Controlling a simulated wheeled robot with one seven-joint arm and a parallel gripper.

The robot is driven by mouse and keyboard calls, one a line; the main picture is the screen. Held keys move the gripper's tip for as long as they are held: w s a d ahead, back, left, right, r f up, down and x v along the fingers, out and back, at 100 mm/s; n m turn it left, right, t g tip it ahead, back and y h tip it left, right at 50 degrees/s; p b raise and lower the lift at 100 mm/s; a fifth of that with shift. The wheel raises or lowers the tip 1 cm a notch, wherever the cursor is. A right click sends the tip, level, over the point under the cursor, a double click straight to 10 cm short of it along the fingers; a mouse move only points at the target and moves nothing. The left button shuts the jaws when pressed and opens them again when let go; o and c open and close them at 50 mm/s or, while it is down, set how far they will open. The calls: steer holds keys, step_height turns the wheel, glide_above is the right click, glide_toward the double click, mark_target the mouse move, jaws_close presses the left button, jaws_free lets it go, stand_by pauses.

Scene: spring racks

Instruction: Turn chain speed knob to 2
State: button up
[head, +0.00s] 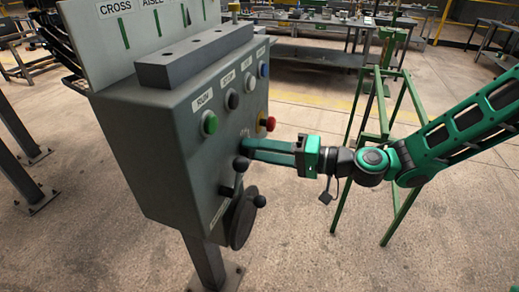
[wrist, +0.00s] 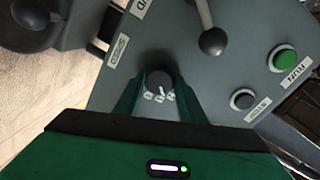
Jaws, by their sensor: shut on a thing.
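The chain speed knob (wrist: 158,78) is small, dark and round, on the face of the grey control box (head: 150,130). In the wrist view my gripper (wrist: 160,86) is shut on the knob, with one green finger on each side. Small white marks show just below the knob, between the fingers; they are hard to read, and I cannot tell which one the knob points to. In the head view my gripper (head: 246,150) reaches the box face from the right, below the red button (head: 267,123). The knob itself is hidden there by the fingers.
A green button (head: 210,123), a black button (head: 233,99) and other buttons line the box's upper face. A ball-ended lever (wrist: 212,40) and a dark handwheel (head: 243,222) stick out near my gripper. A green frame stand (head: 346,175) is behind my arm.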

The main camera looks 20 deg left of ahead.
steer(key=shift+s+f+n, duration=0.1)
steer(key=shift+f+n, duration=0.15)
steer(key=shift+n, duration=0.55)
steer(key=shift+d, duration=0.1)
steer(key=o, duration=1)
steer(key=shift+o, duration=0.2)
steer(key=shift+r, duration=0.1)
steer(key=d, duration=1)
steer(key=shift+s+d+r, duration=0.3)
steer(key=shift+r, duration=0.05)
